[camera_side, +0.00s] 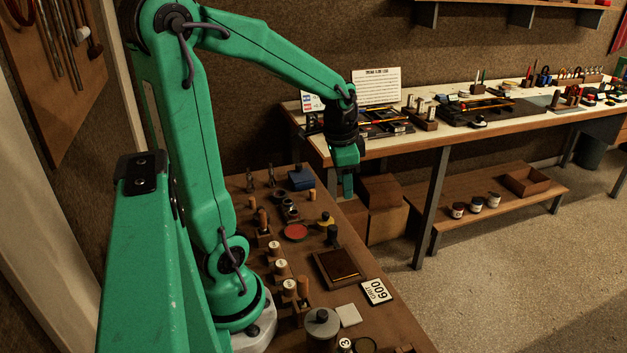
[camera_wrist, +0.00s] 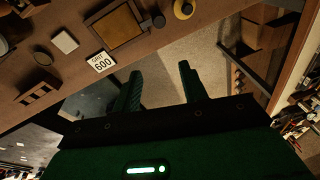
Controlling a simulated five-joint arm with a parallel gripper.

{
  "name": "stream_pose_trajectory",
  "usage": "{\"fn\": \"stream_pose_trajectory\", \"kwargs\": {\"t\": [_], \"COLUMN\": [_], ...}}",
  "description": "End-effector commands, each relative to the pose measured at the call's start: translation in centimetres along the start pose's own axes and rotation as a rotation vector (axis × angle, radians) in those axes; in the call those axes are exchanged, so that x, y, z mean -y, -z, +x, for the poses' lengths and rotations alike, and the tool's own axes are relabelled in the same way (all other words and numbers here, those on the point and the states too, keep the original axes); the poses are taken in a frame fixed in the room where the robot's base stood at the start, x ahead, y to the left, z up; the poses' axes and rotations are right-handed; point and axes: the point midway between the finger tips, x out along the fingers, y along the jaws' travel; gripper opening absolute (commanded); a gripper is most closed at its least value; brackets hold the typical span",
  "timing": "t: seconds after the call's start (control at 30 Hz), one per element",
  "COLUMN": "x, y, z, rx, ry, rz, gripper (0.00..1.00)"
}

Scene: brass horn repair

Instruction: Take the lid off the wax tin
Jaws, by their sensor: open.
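A round grey lidded container (camera_side: 323,323) with a small knob on top stands at the near end of the workbench in the side view. It looks like the wax tin, with its lid on, but I read no label. A greyish round shape at the left edge of the wrist view (camera_wrist: 4,46) may be the same container. My gripper (camera_side: 347,188) hangs in the air beyond the bench's right edge, well away from that container. In the wrist view my gripper (camera_wrist: 160,68) has its two fingers spread, with only bare floor between them.
Near the container lie a white square (camera_side: 348,315), a GRIT 600 card (camera_side: 375,291) and a wooden tray (camera_side: 324,275). A red disc (camera_side: 296,232) and several wooden-handled tools stand farther back. A long cluttered table (camera_side: 440,137) runs behind my gripper.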

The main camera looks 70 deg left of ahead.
Motion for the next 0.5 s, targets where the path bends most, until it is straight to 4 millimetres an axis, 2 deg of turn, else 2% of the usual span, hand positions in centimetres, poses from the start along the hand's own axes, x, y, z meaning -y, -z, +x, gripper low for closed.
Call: {"fn": "stream_pose_trajectory", "kwargs": {"t": [0.2, 0.33, 0.5], "x": [3.9, 5.6, 6.8], "y": [-1.6, -2.5, -3.3], "z": [3.8, 5.6, 6.9], "rx": [0.077, 0.105, 0.121], "ry": [-0.051, -0.079, -0.101], "rz": [0.048, 0.076, 0.098], "gripper": [0.43, 0.43, 0.43]}}
